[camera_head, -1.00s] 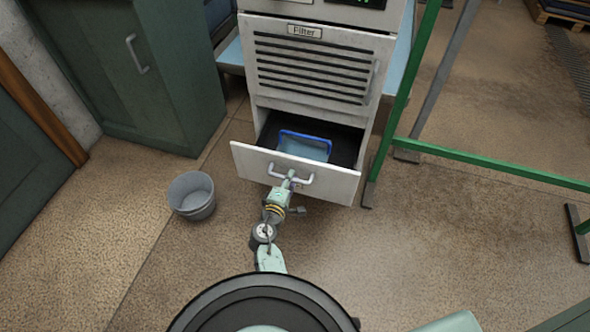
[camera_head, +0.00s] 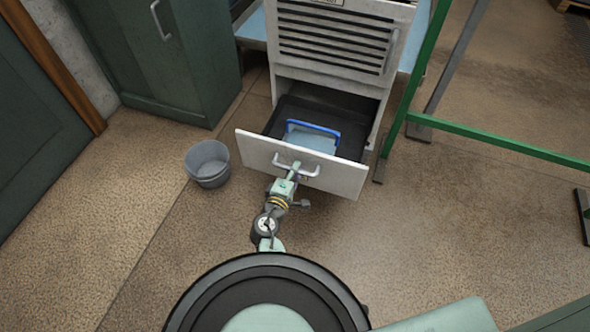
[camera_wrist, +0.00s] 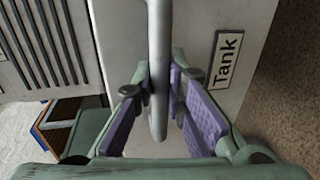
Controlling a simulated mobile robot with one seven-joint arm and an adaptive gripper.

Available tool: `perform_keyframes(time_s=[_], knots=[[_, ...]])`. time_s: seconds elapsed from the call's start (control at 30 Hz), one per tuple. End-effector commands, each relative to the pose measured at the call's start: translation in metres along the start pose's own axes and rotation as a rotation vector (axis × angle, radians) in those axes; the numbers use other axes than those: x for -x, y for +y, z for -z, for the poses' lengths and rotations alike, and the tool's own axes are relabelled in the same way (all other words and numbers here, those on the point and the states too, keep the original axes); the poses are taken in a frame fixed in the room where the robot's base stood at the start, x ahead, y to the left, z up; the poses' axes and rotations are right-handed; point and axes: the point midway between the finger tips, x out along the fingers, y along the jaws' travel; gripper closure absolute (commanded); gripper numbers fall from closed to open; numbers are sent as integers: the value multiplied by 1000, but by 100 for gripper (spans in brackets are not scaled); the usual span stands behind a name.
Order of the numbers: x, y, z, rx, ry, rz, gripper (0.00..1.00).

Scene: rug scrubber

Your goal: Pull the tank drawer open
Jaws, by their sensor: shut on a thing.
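The tank drawer (camera_head: 338,175) is the bottom drawer of a white cabinet, and it stands well open. Its front carries a "Tank" label (camera_wrist: 229,59) in the wrist view. My gripper (camera_head: 296,168) is at the drawer front, shut on the metal handle (camera_head: 311,173). In the wrist view the handle bar (camera_wrist: 158,70) runs between the purple finger pads of my gripper (camera_wrist: 160,105). Inside the drawer lies a light blue tank with a dark blue rim (camera_head: 313,127).
A grey bucket (camera_head: 207,163) stands on the floor left of the drawer. A green cabinet (camera_head: 165,70) is at the back left. A green metal frame (camera_head: 490,144) stands to the right. The floor in front of the drawer is clear on both sides of my arm.

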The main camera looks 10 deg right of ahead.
Motion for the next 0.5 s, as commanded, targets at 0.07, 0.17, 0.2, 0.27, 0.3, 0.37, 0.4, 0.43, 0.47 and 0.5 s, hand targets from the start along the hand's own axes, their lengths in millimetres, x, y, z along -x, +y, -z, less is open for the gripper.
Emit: perform_keyframes(time_s=[0.07,0.17,0.2,0.27,0.3,0.37,0.4,0.43,0.47,0.5], knots=[[0,0,0,0,-1,-1,100],[0,0,-1,0,-1,-1,100],[0,0,-1,0,-1,-1,86],[0,0,0,0,-1,-1,82],[0,0,0,0,-1,-1,79],[0,0,0,0,-1,-1,75],[0,0,0,0,-1,-1,73],[0,0,0,0,0,-1,71],[0,0,0,0,0,-1,69],[0,0,0,0,0,0,67]])
